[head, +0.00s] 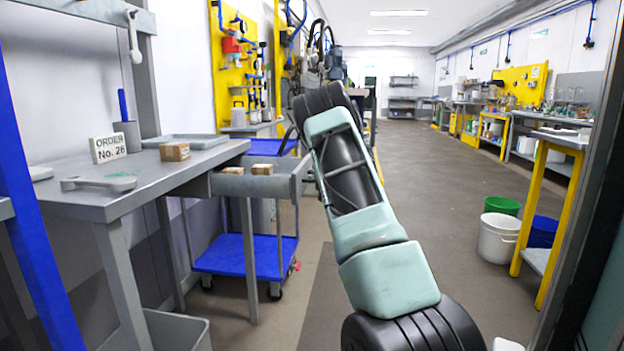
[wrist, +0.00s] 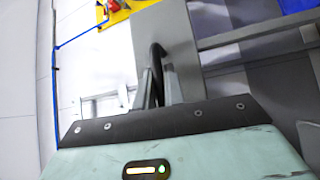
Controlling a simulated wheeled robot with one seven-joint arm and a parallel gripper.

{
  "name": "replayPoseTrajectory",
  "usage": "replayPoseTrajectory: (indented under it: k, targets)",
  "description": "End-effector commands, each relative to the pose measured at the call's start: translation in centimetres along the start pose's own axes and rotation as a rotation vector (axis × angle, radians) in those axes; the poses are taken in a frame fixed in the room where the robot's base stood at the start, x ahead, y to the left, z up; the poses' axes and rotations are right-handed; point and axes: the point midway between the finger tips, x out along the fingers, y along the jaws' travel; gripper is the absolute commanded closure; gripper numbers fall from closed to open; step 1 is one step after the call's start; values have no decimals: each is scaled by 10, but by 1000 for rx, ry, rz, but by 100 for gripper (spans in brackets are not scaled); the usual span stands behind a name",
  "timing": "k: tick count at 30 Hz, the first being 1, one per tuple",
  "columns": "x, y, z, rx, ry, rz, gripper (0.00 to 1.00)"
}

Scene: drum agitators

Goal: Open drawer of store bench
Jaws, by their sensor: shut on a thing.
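The store bench (head: 150,180) is a grey table at the left in the head view. Its grey drawer (head: 232,186) stands pulled out beyond the right edge of the top, open, with small wooden blocks (head: 262,169) showing in it. In the wrist view the grey drawer front (wrist: 178,32) fills the upper middle, with a dark bar handle (wrist: 157,56) on it. My gripper (wrist: 160,84) is shut on this handle. In the head view my arm hides the gripper and the handle.
On the bench top are a wooden block (head: 175,152), an order sign (head: 108,148), a wrench-like tool (head: 98,183) and a tray (head: 186,141). A blue trolley (head: 240,256) stands under and behind the drawer. Buckets (head: 498,236) stand at the right; the aisle floor between is clear.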

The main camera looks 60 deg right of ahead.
Motion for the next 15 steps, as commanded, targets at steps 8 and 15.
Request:
replayPoseTrajectory:
  k: [8, 15]
  targets:
    - [0, -2, 0, 1, 1, -3, 75]
    - [0, -1, 0, 1, 0, -2, 68]
